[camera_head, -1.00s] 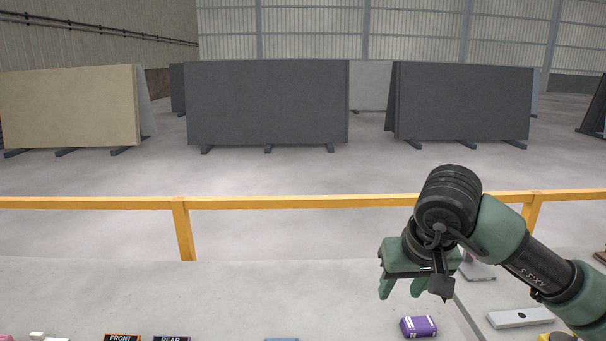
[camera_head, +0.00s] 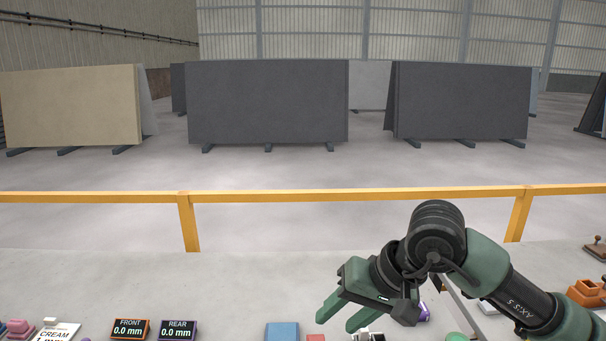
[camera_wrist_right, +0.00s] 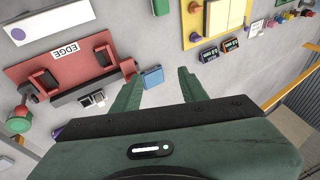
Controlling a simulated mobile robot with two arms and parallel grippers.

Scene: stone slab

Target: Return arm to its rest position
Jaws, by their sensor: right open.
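My right gripper (camera_head: 345,312) is open and empty, above the grey stone surface in the lower right of the head view. Its green fingers point down and left. In the right wrist view the open fingers (camera_wrist_right: 160,90) spread apart, with a small blue block (camera_wrist_right: 152,77) showing on the surface between them, apart from both. The blue block also shows in the head view (camera_head: 282,332), left of the gripper. A purple object (camera_head: 424,312) is partly hidden behind my right wrist. My left gripper is not in view.
FRONT (camera_head: 130,328) and REAR (camera_head: 178,329) displays and a CREAM card (camera_head: 58,332) stand along the near edge. A red fixture marked EDGE (camera_wrist_right: 75,70) lies beside the gripper. An orange rail (camera_head: 350,194) runs behind the surface. Orange and brown items (camera_head: 588,292) stand at right.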

